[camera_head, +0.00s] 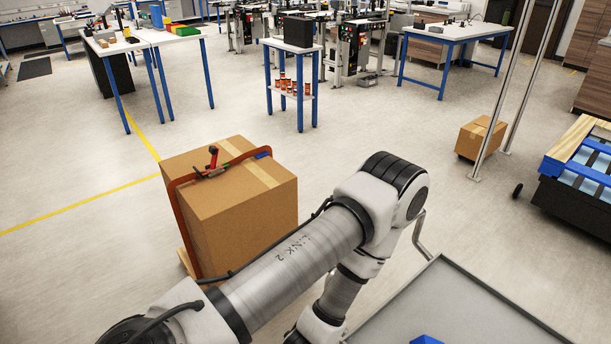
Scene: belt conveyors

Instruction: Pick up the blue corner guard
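A blue piece (426,340) lies on a grey tray-like surface (450,290) at the bottom right. It is cut off by the picture's lower edge, so its full shape is hidden. A smaller blue piece (263,153) sits at the top edge of a large cardboard box (240,215), by the orange strap (178,215) around the box. I cannot tell for sure which of the two is the corner guard. One of my arms crosses the lower middle, bent at the elbow, in front of the box. Neither of my grippers is in view.
A red-handled strapping tool (212,160) sits on the box. A small carton (480,138) stands on the floor at right, behind metal posts. Blue-legged tables stand behind; the floor between is open.

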